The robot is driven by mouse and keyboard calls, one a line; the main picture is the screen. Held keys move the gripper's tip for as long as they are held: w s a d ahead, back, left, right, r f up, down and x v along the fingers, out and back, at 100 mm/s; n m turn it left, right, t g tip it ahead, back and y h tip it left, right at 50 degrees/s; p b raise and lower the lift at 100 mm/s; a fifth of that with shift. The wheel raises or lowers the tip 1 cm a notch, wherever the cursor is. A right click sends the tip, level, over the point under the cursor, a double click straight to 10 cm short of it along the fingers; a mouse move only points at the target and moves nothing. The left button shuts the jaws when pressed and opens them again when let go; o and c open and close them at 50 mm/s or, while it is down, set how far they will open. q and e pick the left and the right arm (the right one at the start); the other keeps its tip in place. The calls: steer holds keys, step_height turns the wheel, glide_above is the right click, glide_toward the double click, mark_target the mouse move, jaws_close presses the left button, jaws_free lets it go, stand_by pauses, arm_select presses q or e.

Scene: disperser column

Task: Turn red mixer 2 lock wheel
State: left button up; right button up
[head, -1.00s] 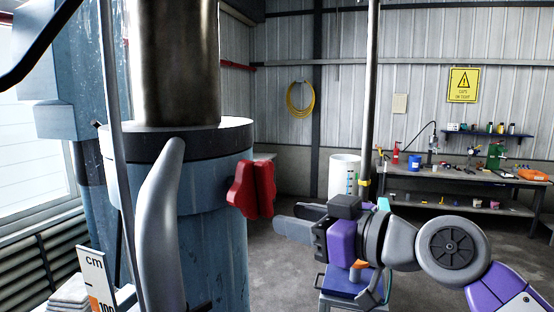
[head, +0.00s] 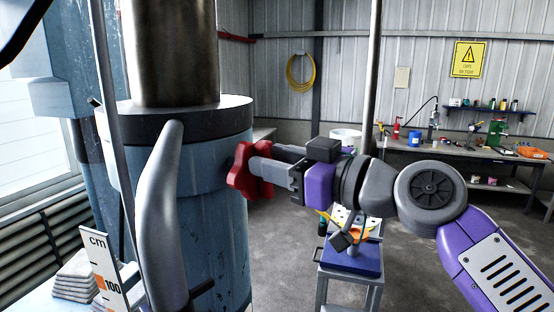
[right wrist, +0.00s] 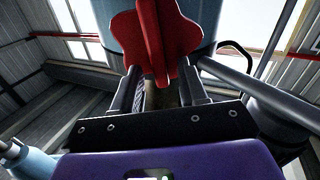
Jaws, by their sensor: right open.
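The red lock wheel (head: 243,172) is a lobed knob on the right side of the blue column (head: 212,225). My right gripper (head: 262,160) is at the wheel, coming from the right, its near finger overlapping part of the red shape. In the right wrist view the wheel (right wrist: 178,35) is straight ahead, with a raised red rib facing me. The open fingers (right wrist: 163,88) lie on either side of the rib's lower end. I cannot tell whether they touch it. My left gripper is not in view.
A grey curved handle (head: 165,215) stands in front of the column at left. A small cart with a blue tray (head: 350,262) stands below my right arm. A workbench (head: 450,150) is at the back right.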

jaws_close()
